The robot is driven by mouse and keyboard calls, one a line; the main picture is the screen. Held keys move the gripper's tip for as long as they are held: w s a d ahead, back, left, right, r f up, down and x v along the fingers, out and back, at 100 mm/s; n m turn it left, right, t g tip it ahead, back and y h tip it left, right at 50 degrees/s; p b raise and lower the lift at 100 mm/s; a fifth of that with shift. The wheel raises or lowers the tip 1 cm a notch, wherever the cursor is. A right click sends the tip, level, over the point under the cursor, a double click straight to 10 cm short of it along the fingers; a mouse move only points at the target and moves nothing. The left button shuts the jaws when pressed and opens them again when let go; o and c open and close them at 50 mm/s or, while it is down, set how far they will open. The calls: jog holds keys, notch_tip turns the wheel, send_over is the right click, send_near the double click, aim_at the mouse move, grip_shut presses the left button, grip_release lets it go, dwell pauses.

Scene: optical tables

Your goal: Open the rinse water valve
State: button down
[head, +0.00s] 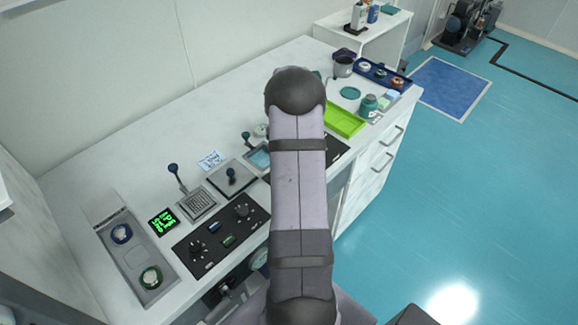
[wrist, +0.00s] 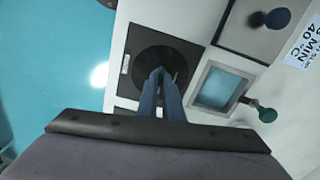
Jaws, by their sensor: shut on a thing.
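A lever with a dark green knob (wrist: 267,114) stands beside a square basin of blue water (wrist: 215,88) in the wrist view. It also shows in the head view (head: 246,137), left of my arm, near the basin (head: 258,157). No readable label tells me whether it is the rinse water valve. My gripper (wrist: 160,73) is over a black panel with a dark round plate (wrist: 158,58), apart from the green knob. Its fingers converge on a small dark teal thing, mostly hidden between the tips. In the head view my arm hides the gripper.
A blue-knobbed lever (head: 173,168) stands by a grate. A dark knob (head: 232,173) stands on a grey plate. A black control panel (head: 222,236) has several controls. A lime tray (head: 343,119) and green bottle (head: 368,106) sit farther along. The blue floor at right is clear.

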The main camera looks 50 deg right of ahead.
jog(key=shift+m, duration=0.9)
jog(key=shift+r, duration=0.1)
jog(key=c, duration=1.9)
grip_release()
jog(key=shift+r+b, duration=1.2)
jog(key=shift+r, duration=2.4)
